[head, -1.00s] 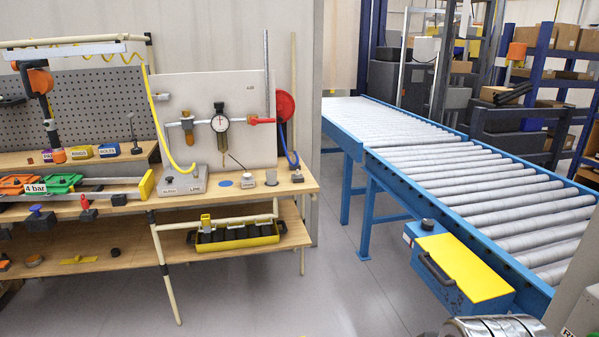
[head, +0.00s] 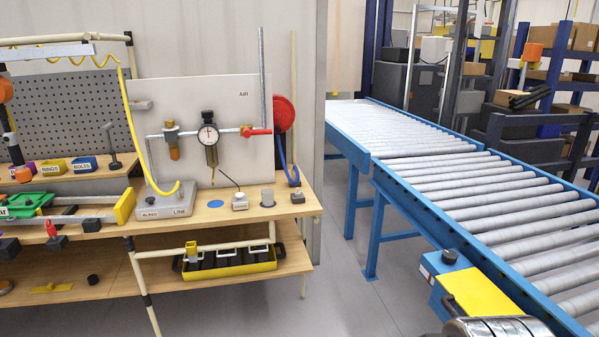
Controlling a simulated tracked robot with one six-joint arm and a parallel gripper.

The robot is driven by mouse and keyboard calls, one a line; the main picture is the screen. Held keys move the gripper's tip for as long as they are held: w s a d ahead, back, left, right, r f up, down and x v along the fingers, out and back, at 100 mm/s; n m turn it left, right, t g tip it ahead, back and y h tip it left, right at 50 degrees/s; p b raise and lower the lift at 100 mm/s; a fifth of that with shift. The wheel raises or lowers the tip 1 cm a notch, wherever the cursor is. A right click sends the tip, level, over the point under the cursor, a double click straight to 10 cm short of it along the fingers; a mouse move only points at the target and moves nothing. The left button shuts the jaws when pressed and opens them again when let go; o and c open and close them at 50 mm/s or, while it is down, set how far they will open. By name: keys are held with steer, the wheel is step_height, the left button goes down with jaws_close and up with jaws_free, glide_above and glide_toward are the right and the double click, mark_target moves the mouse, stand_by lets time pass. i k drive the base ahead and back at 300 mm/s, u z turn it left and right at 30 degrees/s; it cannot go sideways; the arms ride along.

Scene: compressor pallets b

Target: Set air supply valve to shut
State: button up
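The air supply valve sits on the pipe of a pale upright panel (head: 225,100) marked AIR. Its red lever handle (head: 258,132) lies level, in line with the pipe, and points right from the valve body. A round pressure gauge (head: 208,135) is on the same pipe to its left; its reading is too small to tell. A brass-coloured fitting (head: 172,140) is further left. My gripper is not in view; nothing touches the lever.
The panel stands on a wooden bench (head: 290,205); a red hose reel (head: 284,113) is just right of the lever. A blue roller conveyor (head: 450,185) with a yellow box (head: 485,295) is at right. Grey floor (head: 340,290) is clear between bench and conveyor.

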mark_target(247, 133)
steer(key=i, duration=3.3)
steer(key=u, duration=1.65)
